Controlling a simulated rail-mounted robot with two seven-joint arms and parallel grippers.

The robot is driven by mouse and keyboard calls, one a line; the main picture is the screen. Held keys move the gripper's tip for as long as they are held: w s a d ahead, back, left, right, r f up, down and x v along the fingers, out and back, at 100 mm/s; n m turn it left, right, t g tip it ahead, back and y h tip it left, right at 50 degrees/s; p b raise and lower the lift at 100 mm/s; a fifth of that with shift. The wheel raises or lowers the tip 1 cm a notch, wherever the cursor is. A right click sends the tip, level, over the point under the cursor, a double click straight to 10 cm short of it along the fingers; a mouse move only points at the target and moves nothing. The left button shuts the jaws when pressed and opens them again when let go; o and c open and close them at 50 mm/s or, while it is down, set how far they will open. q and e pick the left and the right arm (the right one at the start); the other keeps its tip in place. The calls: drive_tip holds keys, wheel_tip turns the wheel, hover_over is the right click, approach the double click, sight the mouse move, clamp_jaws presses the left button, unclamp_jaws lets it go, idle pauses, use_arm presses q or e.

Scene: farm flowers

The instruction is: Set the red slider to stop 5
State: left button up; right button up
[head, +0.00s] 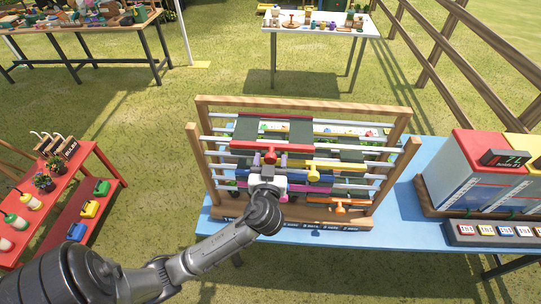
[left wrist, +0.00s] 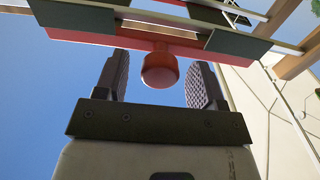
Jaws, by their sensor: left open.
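The red slider (head: 270,157) sits on the upper front rail of a wooden frame (head: 302,104), left of its middle. In the left wrist view its round red knob (left wrist: 160,71) hangs from a red bar (left wrist: 150,42). My left gripper (left wrist: 159,64) is open, with one finger on each side of the knob and visible gaps between. In the head view my left gripper (head: 267,172) is in front of the frame, partly hiding the red slider's surroundings. The label strip (head: 335,228) along the frame's base is too small to read. My right gripper is not in view.
A yellow slider (head: 314,173) and an orange slider (head: 341,209) are on lower rails to the right. The frame stands on a blue table (head: 398,228). A red-lidded box (head: 471,158) stands at right, and a red bench (head: 57,206) is at left.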

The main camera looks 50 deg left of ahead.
use_arm(q)
drive_tip(key=shift+w+a, duration=0.4)
drive_tip(key=shift+a, duration=0.05)
clamp_jaws()
idle(0.5)
